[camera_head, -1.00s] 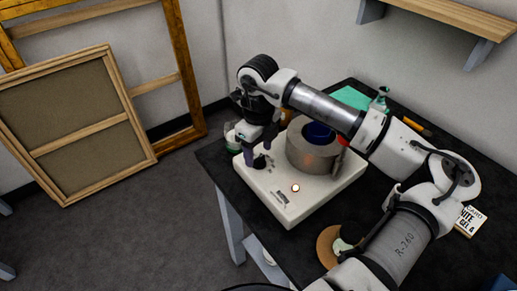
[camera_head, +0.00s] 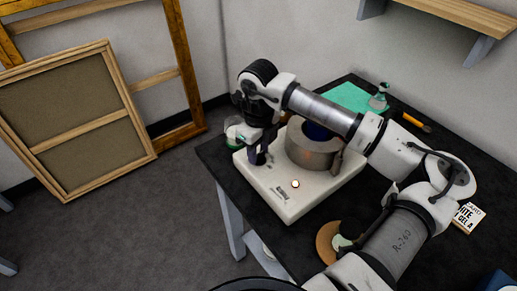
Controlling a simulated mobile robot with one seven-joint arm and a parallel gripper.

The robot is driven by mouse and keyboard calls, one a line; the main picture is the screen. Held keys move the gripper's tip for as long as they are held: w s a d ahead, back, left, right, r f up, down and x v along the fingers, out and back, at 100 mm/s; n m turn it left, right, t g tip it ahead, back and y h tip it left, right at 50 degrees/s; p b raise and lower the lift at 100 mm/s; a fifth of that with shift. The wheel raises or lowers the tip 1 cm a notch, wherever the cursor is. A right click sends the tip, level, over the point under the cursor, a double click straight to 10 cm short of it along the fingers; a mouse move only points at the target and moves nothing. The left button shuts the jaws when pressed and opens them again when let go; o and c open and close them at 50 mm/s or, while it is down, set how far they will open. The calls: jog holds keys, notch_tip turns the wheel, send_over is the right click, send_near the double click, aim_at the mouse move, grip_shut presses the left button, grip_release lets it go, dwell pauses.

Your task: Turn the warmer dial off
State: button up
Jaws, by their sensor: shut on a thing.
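The warmer (camera_head: 290,204) is a white box on the black table, with a metal pot (camera_head: 312,152) set on top. A small round light (camera_head: 295,184) glows on its front part. My gripper (camera_head: 259,161) points down at the warmer's left corner, where the dark dial sits. Its fingers are shut on the dial and hide most of it, so the dial's setting cannot be read.
The black table (camera_head: 400,165) holds a green mat (camera_head: 355,97), a small bottle (camera_head: 378,99), an orange-handled tool (camera_head: 416,122), a white labelled box (camera_head: 467,217) and a round tan disc (camera_head: 329,242). Wooden frames (camera_head: 66,121) lean on the wall at left.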

jog(key=shift+f+n+b, duration=0.15)
jog(key=shift+n+b, duration=0.15)
jog(key=shift+b, duration=0.2)
jog(key=shift+f+n+b, duration=0.1)
jog(key=shift+n+b, duration=0.4)
jog(key=shift+b, duration=0.5)
jog(key=n+b, duration=0.2)
jog(key=b, duration=0.1)
jog(key=shift+n, duration=0.3)
jog(key=n+b, duration=0.3)
jog(key=shift+n+b, duration=0.3)
jog(key=shift+b, duration=0.05)
jog(key=n, duration=0.1)
jog(key=n+b, duration=0.2)
jog(key=n, duration=0.1)
jog(key=shift+s+r, duration=0.1)
jog(key=shift+r, duration=0.15)
jog(key=o, duration=1)
jog(key=shift+r, duration=0.1)
